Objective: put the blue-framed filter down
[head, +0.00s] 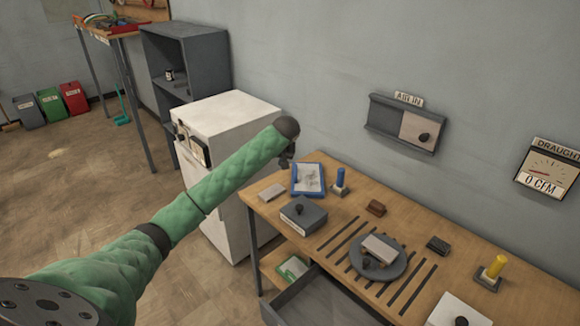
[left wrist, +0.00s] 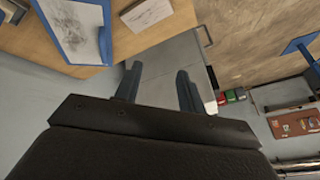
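The blue-framed filter (head: 308,180) lies on the wooden workbench near its back left corner. Its pale, smudged panel and blue frame also show in the left wrist view (left wrist: 76,28). My left gripper (head: 285,163) is at the end of the green-sleeved arm, just left of and above the filter in the head view. In the left wrist view its two fingers (left wrist: 158,88) stand apart with nothing between them, and the filter is beside them, apart from the fingers. My right gripper is not in view.
The workbench (head: 525,298) also holds a white label card (head: 272,192), a grey box with a black knob (head: 303,214), a blue peg (head: 340,179), a round grey plate (head: 379,267) and a yellow peg (head: 493,269). A white cabinet (head: 228,115) stands left of it.

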